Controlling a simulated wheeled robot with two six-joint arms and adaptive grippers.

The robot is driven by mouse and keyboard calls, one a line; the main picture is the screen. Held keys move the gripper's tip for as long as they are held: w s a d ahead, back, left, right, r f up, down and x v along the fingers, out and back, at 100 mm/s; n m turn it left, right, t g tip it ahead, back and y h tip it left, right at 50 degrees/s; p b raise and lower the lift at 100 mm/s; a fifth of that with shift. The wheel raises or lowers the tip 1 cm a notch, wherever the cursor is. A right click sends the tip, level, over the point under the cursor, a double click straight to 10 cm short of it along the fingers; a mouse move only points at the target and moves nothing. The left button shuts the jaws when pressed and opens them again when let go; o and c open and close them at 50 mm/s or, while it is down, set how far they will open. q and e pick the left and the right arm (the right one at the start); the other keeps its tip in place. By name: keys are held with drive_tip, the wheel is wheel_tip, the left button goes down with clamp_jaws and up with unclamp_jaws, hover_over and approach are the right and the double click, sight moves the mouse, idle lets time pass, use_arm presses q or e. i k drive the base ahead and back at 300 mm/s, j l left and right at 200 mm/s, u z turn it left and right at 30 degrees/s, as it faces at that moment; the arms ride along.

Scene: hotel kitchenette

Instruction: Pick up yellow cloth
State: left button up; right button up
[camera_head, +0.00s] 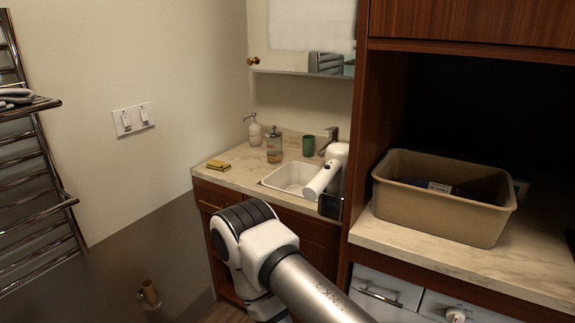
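The yellow cloth (218,166) lies folded and flat on the left end of the marble-patterned counter (228,178), near its front left edge. Nothing touches it from above. One of my arms crosses the lower middle of the view, with its elbow below and in front of the counter. I cannot make out the fingers of either gripper, so neither is seen at the cloth.
A white hairdryer-like object (325,177) is at the sink's right. A tan bin (435,212) sits on the right counter.

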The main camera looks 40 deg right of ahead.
sight(213, 164)
drive_tip(key=j+z, duration=0.1)
drive_tip(key=z, duration=0.85)
drive_tip(key=i+j, duration=0.05)
